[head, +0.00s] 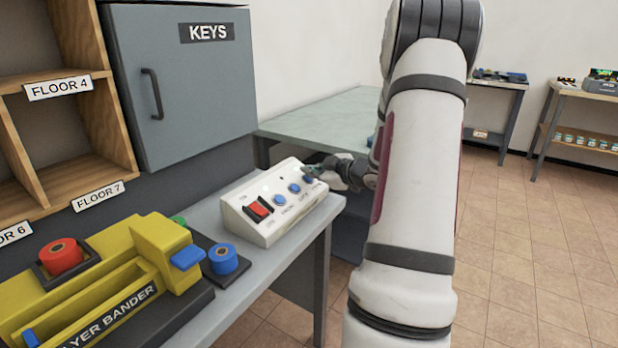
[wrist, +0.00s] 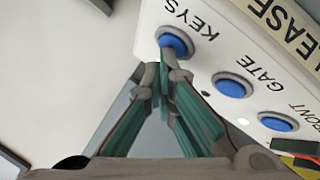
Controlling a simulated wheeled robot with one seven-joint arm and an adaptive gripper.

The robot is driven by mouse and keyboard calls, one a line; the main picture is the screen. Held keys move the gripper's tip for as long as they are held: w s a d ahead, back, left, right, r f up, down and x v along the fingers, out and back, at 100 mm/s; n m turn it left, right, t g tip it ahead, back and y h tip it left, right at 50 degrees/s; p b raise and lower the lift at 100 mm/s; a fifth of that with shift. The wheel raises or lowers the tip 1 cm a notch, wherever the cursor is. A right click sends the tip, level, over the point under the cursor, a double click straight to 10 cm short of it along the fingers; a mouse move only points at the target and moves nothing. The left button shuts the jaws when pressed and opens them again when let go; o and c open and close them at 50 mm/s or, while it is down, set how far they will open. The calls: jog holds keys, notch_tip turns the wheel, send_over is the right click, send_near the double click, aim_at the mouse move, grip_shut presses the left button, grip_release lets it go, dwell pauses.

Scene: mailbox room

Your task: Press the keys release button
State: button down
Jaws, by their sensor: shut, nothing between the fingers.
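The white release panel (head: 283,221) sits on the grey bench, with a row of blue buttons and a red switch (head: 258,210). The keys button (head: 308,179) is the blue button at the far right end of the row. In the wrist view the keys button (wrist: 175,41) is round and blue, beside the word KEYS. My gripper (head: 313,172) is shut and empty. In the wrist view its fingertips (wrist: 162,66) overlap the lower edge of the keys button. I cannot tell whether they touch it.
The gate button (wrist: 232,87) and front button (wrist: 278,123) sit beside it. The grey KEYS cabinet (head: 185,85) stands closed behind. A yellow layer bander (head: 110,285) and a blue roll (head: 223,259) are on the bench at left. Tiled floor is clear at right.

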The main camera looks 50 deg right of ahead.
jog(key=shift+s+r+p, duration=0.3)
jog(key=shift+r+p, duration=0.2)
jog(key=shift+r, duration=0.05)
jog(key=r+p, duration=0.1)
jog(key=s+r+p, duration=0.1)
jog(key=r+p, duration=0.1)
jog(key=s+r+p, duration=0.1)
jog(key=shift+s+r+p, duration=0.1)
jog(key=shift+r+p, duration=0.15)
jog(key=shift+p, duration=0.1)
jog(key=shift+d, duration=0.1)
dwell(0.6)
